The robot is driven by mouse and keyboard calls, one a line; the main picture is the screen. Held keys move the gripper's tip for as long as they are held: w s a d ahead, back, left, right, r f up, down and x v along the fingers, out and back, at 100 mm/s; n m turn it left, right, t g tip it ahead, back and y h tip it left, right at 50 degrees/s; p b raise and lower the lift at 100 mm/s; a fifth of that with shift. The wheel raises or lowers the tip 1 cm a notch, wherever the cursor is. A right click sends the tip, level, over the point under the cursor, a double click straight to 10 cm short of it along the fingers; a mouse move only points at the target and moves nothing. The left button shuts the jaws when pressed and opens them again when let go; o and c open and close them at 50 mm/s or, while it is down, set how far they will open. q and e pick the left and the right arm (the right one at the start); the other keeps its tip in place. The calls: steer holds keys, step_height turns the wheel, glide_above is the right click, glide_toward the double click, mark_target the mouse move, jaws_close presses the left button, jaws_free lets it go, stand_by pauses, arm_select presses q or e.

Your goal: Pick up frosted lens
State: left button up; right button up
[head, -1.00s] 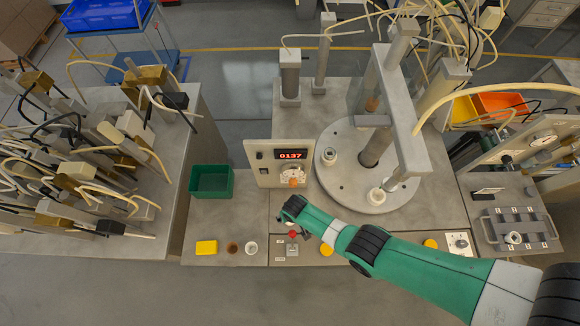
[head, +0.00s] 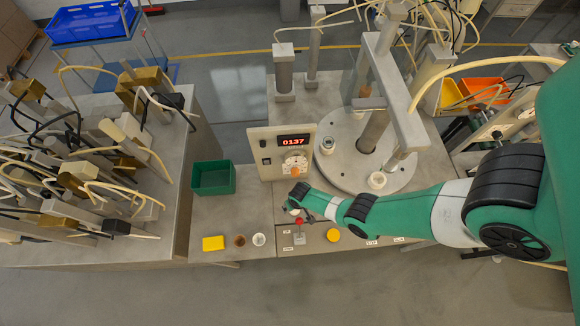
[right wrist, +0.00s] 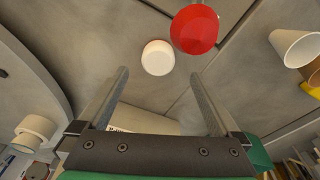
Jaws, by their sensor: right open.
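A pale, whitish cup-shaped piece (head: 259,239), which looks like the frosted lens, stands on the front bench beside a brown cup (head: 239,241). It also shows at the right edge of the right wrist view (right wrist: 296,47), off to the side of the fingers. My right gripper (head: 294,210) is small and partly hidden by its own wrist in the head view. In the right wrist view my right gripper (right wrist: 160,74) is open and empty. A white round-topped piece (right wrist: 158,58) lies ahead between its fingertips, beside a red knob (right wrist: 194,30). My left gripper is out of view.
A yellow block (head: 213,243) sits left of the cups, with a green bin (head: 213,179) behind. The meter box (head: 282,153) reading 0137 and the round turntable (head: 340,176) stand behind my right gripper. A yellow button (head: 333,235) is to the right.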

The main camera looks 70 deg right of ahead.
steer(key=f+b, duration=0.4)
steer(key=f, duration=0.1)
steer(key=shift+d+f+b, duration=0.1)
steer(key=shift+d+b, duration=0.15)
steer(key=shift+b, duration=0.15)
steer(key=shift+f, duration=0.1)
steer(key=c, duration=1.4)
steer(key=shift+r, duration=0.2)
